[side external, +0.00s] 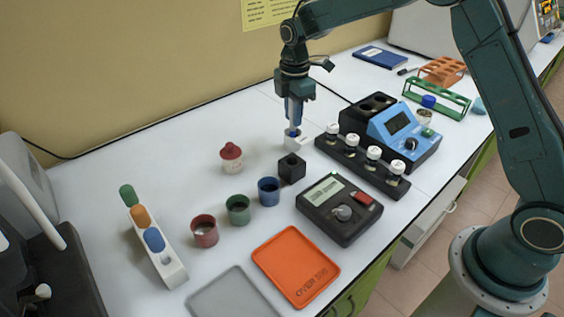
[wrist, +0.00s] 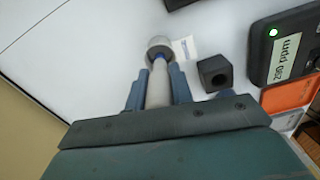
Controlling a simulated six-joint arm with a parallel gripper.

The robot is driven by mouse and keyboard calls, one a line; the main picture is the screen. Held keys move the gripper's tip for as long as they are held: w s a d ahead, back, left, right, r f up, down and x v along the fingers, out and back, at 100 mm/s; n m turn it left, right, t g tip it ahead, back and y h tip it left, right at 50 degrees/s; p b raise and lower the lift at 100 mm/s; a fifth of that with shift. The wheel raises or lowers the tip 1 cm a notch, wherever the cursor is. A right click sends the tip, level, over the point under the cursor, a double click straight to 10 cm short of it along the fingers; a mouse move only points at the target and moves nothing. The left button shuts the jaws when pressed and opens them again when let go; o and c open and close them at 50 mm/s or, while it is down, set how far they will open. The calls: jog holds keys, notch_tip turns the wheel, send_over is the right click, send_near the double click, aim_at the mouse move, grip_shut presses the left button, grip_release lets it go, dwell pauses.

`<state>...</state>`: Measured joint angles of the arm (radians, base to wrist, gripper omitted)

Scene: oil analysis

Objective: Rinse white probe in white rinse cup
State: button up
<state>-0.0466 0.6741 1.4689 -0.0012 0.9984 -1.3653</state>
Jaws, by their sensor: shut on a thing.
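My gripper (side external: 295,108) is shut on the white probe and points straight down. In the wrist view the probe (wrist: 157,88) is a pale rod between the two blue-grey fingers. A blue band shows near its lower end. The white rinse cup (side external: 298,144) stands on the bench directly below my gripper. It shows as a round pale cup (wrist: 160,43) at the probe's far end in the wrist view. The probe's lower end is at the cup's mouth and appears to reach inside. Its tip is hidden, so I cannot tell how deep it is.
A black block with a hole (side external: 291,170) stands close in front of the cup. A black rack of white-capped vials (side external: 362,163) and a blue analyser (side external: 403,125) are to the right. Red, green and blue cups (side external: 238,210) stand front left. Bench left of the cup is mostly clear.

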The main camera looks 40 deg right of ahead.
jog(key=shift+f, duration=1.3)
jog(key=shift+r, duration=0.15)
dwell(1.7)
jog(key=shift+r, duration=3.8)
jog(key=shift+a, duration=0.1)
